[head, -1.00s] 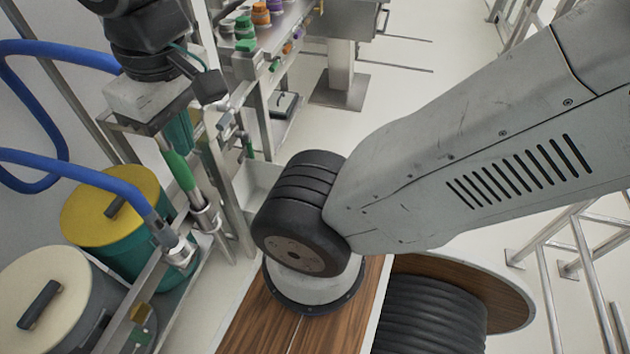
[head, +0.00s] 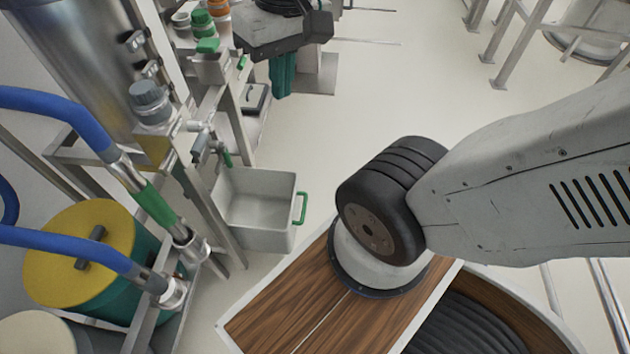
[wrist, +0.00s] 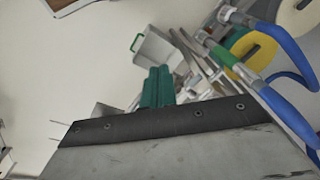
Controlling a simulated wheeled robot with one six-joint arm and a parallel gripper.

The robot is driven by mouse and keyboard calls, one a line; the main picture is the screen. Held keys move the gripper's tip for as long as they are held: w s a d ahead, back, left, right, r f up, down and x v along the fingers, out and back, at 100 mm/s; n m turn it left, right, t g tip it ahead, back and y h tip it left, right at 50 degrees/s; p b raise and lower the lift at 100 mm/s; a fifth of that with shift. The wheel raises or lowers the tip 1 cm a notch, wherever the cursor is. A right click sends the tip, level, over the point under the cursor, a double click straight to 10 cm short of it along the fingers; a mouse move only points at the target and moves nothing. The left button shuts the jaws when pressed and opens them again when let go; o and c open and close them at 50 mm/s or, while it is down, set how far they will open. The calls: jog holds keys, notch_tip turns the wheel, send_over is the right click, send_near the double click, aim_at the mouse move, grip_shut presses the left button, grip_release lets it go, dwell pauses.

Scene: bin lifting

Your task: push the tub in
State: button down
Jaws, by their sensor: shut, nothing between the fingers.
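The tub is a light grey open bin (head: 262,234) with a green handle on its right side. It stands on the floor at the left of centre in the head view, partly beside and under a metal rack, and looks empty. It also shows in the wrist view (wrist: 160,50), above the fingertips. My gripper (head: 283,92) has teal fingers, pointing down, and is at the top of the head view, farther back than the tub and apart from it. Its fingers are together and empty, as the wrist view also shows (wrist: 157,72).
The metal rack (head: 229,112) with bottles and valves rises beside the tub. A yellow-lidded drum (head: 75,245) and blue hoses (head: 60,100) are at the left. Pale floor right of the tub is clear. Metal frames (head: 510,35) stand at the upper right.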

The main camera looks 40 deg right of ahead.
jog(key=w+d+f+m+y, duration=0.3)
jog(key=w+d+f+m, duration=0.2)
jog(key=w+f, duration=0.45)
jog(key=w+d+f+m+y, duration=0.3)
jog(key=w+d+f+m, duration=0.25)
jog(key=w, duration=0.65)
jog(key=w+d+f+m+t+y, duration=0.1)
jog(key=w+d+f+m+t, duration=0.15)
jog(key=d+f, duration=0.45)
jog(key=w+d+f+m+t, duration=0.1)
jog(key=d+f+m, duration=0.2)
jog(key=f, duration=0.7)
jog(key=s+d+f+m+t+h, duration=0.1)
jog(key=s+d+f+m, duration=0.25)
jog(key=f, duration=0.75)
jog(key=s+d+f+m+t+h, duration=0.15)
jog(key=s+f+m, duration=0.25)
jog(key=f, duration=0.7)
jog(key=s+d+f+m, duration=0.4)
jog(key=f, duration=0.8)
jog(key=shift+w+a+f, duration=1.15)
jog(key=shift+w+a, duration=0.05)
jog(key=shift+w, duration=0.2)
jog(key=shift+w+a+f, duration=1.1)
jog(key=shift+w+a, duration=0.15)
jog(key=shift+w, duration=0.1)
jog(key=shift+w+a+f, duration=1.15)
jog(key=shift+w+a, duration=0.05)
jog(key=shift+w, duration=0.2)
